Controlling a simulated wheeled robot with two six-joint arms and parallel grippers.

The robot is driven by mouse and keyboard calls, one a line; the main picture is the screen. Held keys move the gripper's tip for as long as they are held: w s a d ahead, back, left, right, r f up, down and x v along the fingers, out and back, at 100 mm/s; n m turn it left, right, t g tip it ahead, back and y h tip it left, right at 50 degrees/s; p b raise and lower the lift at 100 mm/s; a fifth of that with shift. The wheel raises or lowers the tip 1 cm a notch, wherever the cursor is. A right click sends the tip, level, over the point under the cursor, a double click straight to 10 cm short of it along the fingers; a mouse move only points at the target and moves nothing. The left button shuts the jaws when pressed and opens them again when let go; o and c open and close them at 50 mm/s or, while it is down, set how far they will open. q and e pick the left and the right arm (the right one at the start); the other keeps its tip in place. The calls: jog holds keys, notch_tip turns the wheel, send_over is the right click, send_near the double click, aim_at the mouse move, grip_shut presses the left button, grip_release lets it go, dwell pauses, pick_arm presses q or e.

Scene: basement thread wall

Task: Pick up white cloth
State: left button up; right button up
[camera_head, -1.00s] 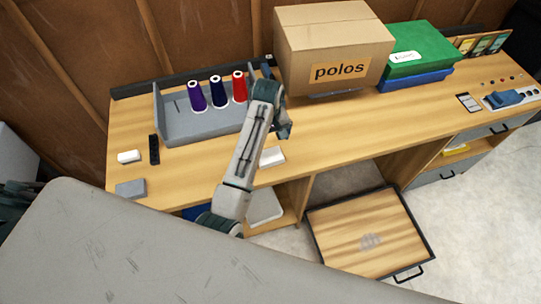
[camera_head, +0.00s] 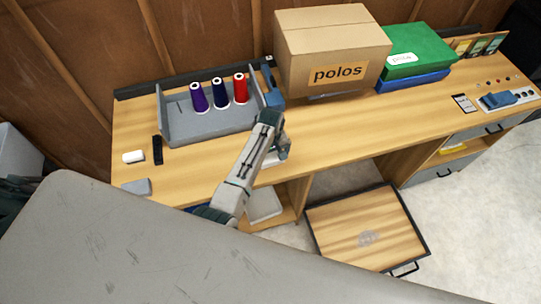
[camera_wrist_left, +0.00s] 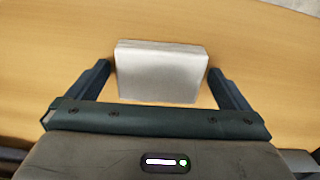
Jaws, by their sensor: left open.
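The white cloth (camera_wrist_left: 160,72) is a small folded pale block lying on the wooden table. In the left wrist view it sits between the two dark fingers of my left gripper (camera_wrist_left: 161,85), with a gap on each side. In the head view my left gripper (camera_head: 278,150) is low over the table's front part and hides most of the cloth; a small pale bit shows beside it. The left gripper is open and holds nothing. My right gripper is not in view.
A grey tray (camera_head: 205,127) with purple, navy and red thread cones stands behind and left. The polos box (camera_head: 330,45) and a green box (camera_head: 417,50) stand at the back. An open drawer (camera_head: 365,232) is below.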

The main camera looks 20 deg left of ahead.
pick_arm(q)
jog(key=c, duration=0.9)
jog(key=shift+r, duration=0.15)
